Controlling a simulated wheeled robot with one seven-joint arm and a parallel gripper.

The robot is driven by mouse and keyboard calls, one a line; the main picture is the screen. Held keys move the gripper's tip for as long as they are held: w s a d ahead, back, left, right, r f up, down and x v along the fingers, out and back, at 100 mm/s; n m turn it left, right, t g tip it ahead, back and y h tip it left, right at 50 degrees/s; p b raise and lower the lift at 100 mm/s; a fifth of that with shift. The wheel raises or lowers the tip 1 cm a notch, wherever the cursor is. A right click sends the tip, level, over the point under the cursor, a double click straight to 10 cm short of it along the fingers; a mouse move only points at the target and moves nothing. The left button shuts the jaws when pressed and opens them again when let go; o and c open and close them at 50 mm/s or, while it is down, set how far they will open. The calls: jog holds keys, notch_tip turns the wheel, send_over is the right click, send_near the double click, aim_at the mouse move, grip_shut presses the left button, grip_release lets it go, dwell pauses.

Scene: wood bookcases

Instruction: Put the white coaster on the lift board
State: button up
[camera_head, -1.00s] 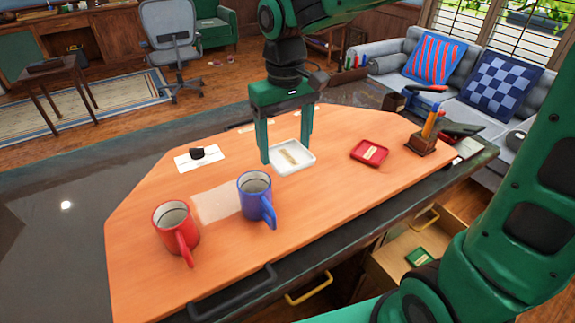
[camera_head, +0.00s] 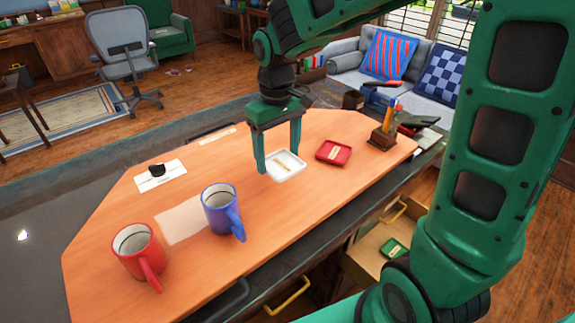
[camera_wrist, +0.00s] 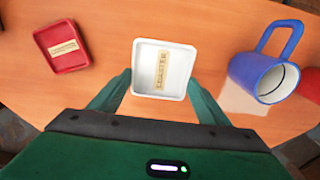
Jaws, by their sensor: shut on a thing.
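The white coaster (camera_head: 287,168) is a shallow square tray with a tan label. My gripper (camera_head: 279,161) is shut on it, one finger at each of two opposite sides. In the wrist view the coaster (camera_wrist: 162,60) sits level between the fingers, its label facing up. It is over the orange wooden board (camera_head: 225,270); I cannot tell whether it touches the surface. This wide board with cut corners looks like the lift board, though no label confirms that.
A red coaster (camera_head: 333,151) lies right of the white one. A blue mug (camera_head: 218,205) and red mug (camera_head: 133,250) stand at left, beside a pale rectangle (camera_head: 180,222). A pen holder (camera_head: 382,138) is at the right end. A drawer (camera_head: 375,250) stands open below.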

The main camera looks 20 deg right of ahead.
aim_at(286, 158)
jog(key=shift+w+d+f, duration=0.25)
jog(key=shift+d+f, duration=0.15)
jog(key=shift+d, duration=0.2)
jog(key=shift+w+d+f, duration=0.25)
jog(key=shift+d+f, duration=0.15)
jog(key=shift+d, duration=0.2)
jog(key=shift+f, duration=2)
jog(key=o, duration=1.1)
jog(key=shift+f, duration=0.1)
